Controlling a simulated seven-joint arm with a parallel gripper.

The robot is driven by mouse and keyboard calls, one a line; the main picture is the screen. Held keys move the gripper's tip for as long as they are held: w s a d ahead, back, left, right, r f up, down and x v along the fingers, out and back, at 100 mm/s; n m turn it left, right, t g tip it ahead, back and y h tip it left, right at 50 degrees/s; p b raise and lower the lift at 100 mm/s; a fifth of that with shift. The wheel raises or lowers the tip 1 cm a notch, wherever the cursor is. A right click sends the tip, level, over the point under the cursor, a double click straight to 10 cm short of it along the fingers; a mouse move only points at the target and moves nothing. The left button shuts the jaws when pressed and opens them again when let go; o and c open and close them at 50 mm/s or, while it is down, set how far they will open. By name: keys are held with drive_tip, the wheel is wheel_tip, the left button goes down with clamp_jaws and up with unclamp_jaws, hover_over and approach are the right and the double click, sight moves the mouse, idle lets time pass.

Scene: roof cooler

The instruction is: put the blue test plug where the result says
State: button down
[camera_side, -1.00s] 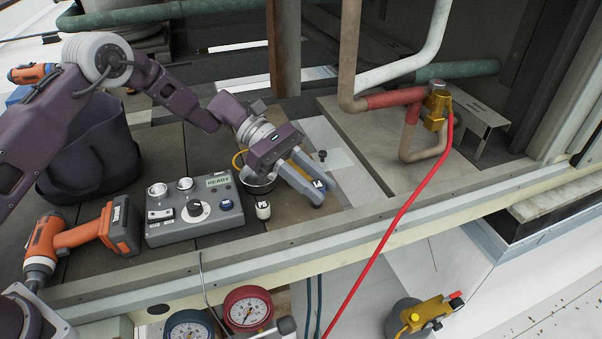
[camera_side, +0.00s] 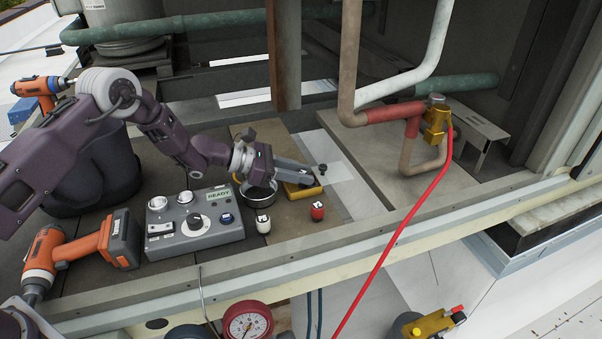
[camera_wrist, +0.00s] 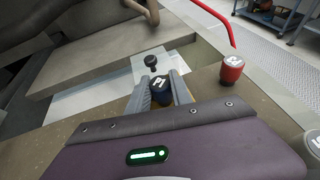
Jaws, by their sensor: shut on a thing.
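My gripper (camera_side: 318,187) is low over the wooden deck, right of the grey test box (camera_side: 172,240). In the wrist view its fingers (camera_wrist: 160,88) are shut on a dark blue plug (camera_wrist: 159,82) with a white marking on top. The plug is hidden behind the fingers in the side view. A yellow-edged object (camera_side: 302,192) is beneath the fingers. The test box display (camera_side: 219,195) reads READY. A red plug (camera_side: 317,210) stands to the right of a white plug (camera_side: 263,222); the red one also shows in the wrist view (camera_wrist: 232,70).
A black knob (camera_side: 322,168) stands on the pale plate just beyond my fingers. A round metal bowl (camera_side: 262,196) sits beside my gripper. A drill (camera_side: 75,250) lies left of the box. A red hose (camera_side: 398,230) crosses the deck's front edge at right.

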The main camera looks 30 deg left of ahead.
drive_tip(key=c, duration=1.1)
unclamp_jaws()
drive_tip(key=shift+c, duration=0.2)
drive_tip(key=v, duration=1.2)
drive_tip(key=s+d+r+m+g+y, duration=0.1)
drive_tip(key=s+d+r+m+g, duration=0.25)
drive_tip(key=s+r+m, duration=0.5)
drive_tip(key=s+d+r+m+g+y, duration=0.15)
drive_tip(key=s+d+r+m, duration=0.35)
drive_tip(key=s+r, duration=0.5)
drive_tip(key=s+a+m+t+y, duration=0.1)
drive_tip(key=s+a+m+y, duration=0.3)
drive_tip(key=s, duration=0.6)
drive_tip(key=s+a+m+t+y, duration=0.2)
drive_tip(key=s+a+m+y, duration=0.2)
drive_tip(key=s+a+m, duration=0.3)
drive_tip(key=s+a, duration=0.1)
drive_tip(key=s, duration=0.2)
drive_tip(key=shift+s+y, duration=0.3)
drive_tip(key=shift+y, duration=0.05)
